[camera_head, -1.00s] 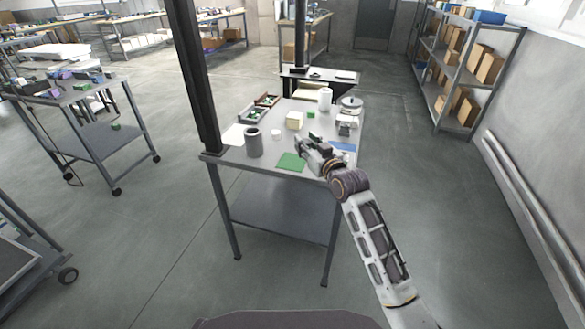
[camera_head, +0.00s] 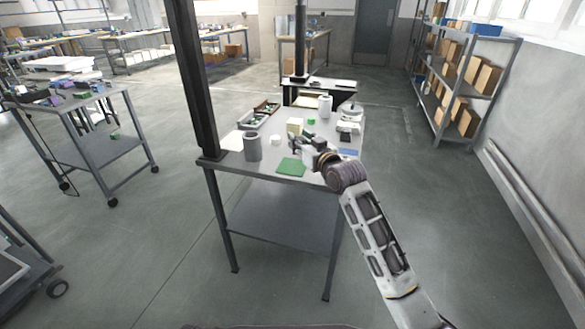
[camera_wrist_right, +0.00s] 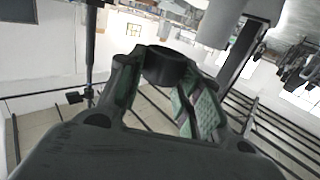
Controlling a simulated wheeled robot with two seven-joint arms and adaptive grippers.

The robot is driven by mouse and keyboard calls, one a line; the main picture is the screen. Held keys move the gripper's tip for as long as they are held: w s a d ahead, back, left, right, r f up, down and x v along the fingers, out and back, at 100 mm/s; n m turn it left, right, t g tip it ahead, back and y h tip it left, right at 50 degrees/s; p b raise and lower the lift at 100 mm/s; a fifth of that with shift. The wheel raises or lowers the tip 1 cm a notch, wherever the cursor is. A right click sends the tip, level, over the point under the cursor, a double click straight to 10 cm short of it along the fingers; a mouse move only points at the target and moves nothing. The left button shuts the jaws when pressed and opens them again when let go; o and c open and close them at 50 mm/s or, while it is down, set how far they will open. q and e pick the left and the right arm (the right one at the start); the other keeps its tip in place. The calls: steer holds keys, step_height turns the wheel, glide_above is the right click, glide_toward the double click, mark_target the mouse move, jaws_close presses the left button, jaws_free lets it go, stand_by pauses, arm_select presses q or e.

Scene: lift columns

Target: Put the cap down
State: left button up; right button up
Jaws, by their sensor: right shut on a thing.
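My right gripper (camera_head: 309,153) is over the front right part of the grey table, just beyond the green mat (camera_head: 290,167). In the right wrist view its fingers (camera_wrist_right: 165,85) are shut on a dark, round, short piece, which I take as the cap (camera_wrist_right: 165,62). In the head view the cap is too small and too covered by the gripper to make out clearly. I cannot tell whether it touches the table. My left gripper is not in view.
A grey cylinder (camera_head: 252,147) and a small white cylinder (camera_head: 275,140) stand left of my gripper. A dark upright post (camera_head: 195,80) stands at the table's left.

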steer(key=b, duration=0.2)
glide_above(300, 175)
step_height(300, 175, down, 6)
steer(key=shift+w+r, duration=0.1)
steer(key=shift+r, duration=0.1)
steer(key=shift+f, duration=0.65)
steer(key=shift+f+b, duration=0.55)
steer(key=shift+f, duration=1.05)
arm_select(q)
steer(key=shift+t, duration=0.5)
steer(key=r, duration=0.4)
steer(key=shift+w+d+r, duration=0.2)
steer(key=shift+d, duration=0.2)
